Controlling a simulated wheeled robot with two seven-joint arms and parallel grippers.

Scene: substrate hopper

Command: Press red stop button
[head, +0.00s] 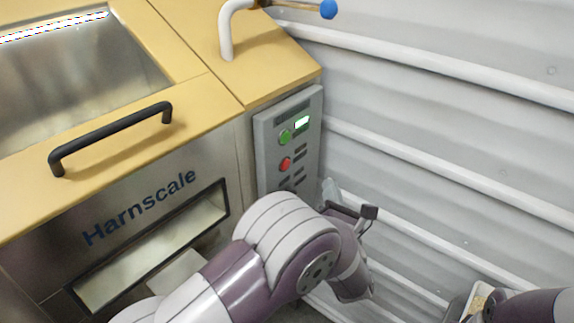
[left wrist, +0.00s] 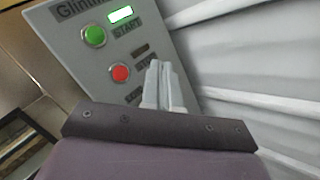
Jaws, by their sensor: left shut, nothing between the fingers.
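The red stop button (head: 285,164) is on the grey control panel (head: 262,135) at the right side of the machine, below the green start button (head: 285,137). In the left wrist view the red button (left wrist: 120,73) is just left of my left gripper (left wrist: 158,66), whose two fingers are together and empty. The green button (left wrist: 95,36) is above it, beside a lit display (left wrist: 121,14). In the head view the left gripper (head: 328,187) shows partly behind my arm, low and right of the panel. The two look apart, though the exact gap is unclear.
The hopper machine has a tan top, a black handle (head: 110,135) and a front window (head: 150,245). A white pipe with a blue knob (head: 328,9) rises on top. A ribbed grey wall (head: 440,130) with white rails stands close to the panel's right.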

